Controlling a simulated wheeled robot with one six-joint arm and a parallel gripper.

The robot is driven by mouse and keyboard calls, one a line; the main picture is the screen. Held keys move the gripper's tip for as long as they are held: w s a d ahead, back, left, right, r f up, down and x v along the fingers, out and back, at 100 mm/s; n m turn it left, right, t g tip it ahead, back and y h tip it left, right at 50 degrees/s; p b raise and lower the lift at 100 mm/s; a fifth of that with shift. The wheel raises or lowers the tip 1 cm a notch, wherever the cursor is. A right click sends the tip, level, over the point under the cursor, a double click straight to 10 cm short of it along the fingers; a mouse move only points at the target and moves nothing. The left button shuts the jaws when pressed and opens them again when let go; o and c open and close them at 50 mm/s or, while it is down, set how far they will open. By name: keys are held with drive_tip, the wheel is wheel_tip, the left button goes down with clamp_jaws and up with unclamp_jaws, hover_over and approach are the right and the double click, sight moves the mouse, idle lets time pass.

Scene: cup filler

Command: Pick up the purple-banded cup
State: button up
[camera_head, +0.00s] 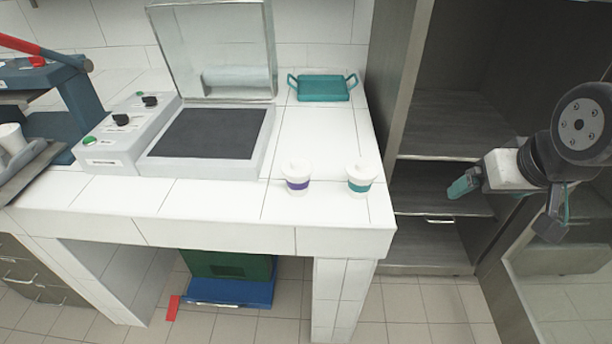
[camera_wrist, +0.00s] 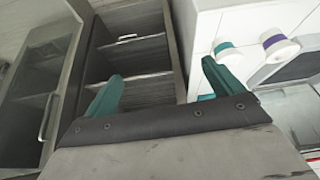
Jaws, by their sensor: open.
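The purple-banded cup (camera_head: 297,179) is white with a white lid and stands upright on the white tiled counter (camera_head: 240,203), near its front edge. In the wrist view the purple-banded cup (camera_wrist: 276,43) is at the upper right. A similar teal-banded cup (camera_head: 361,178) stands to its right; the wrist view also shows the teal-banded cup (camera_wrist: 226,50). My gripper (camera_head: 508,203) is open, in front of the cabinet, well to the right of both cups. Its teal fingers (camera_wrist: 165,88) show in the wrist view with nothing between them.
Behind the cups are a machine with a dark plate (camera_head: 208,133) and raised clear lid, and a teal tray (camera_head: 323,88) with handles. A grey open cabinet (camera_head: 440,125) stands right of the counter. A white cup (camera_head: 12,138) is at the far left. The counter around the cups is clear.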

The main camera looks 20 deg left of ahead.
drive_tip(key=w+a+f+n+t+y, duration=0.1)
drive_tip(key=w+a+f, duration=0.15)
drive_tip(key=a, duration=0.25)
drive_tip(key=w+a+f+n+t+y, duration=0.1)
drive_tip(key=w+a, duration=0.3)
drive_tip(key=a, duration=0.1)
drive_tip(key=n+t+y, duration=0.2)
drive_tip(key=n+y, duration=0.2)
drive_tip(key=y, duration=0.3)
approach(302, 171)
drive_tip(key=x, duration=0.4)
drive_tip(key=shift+w+a+f, duration=0.1)
drive_tip(key=shift+a+f, duration=0.05)
drive_tip(key=shift+a, duration=0.2)
drive_tip(key=shift+w+a+f, duration=0.1)
drive_tip(key=shift+w+a, duration=0.05)
drive_tip(key=shift+a, duration=0.2)
drive_tip(key=x, duration=0.7)
drive_tip(key=shift+w+d, duration=0.2)
drive_tip(key=c, duration=1.1)
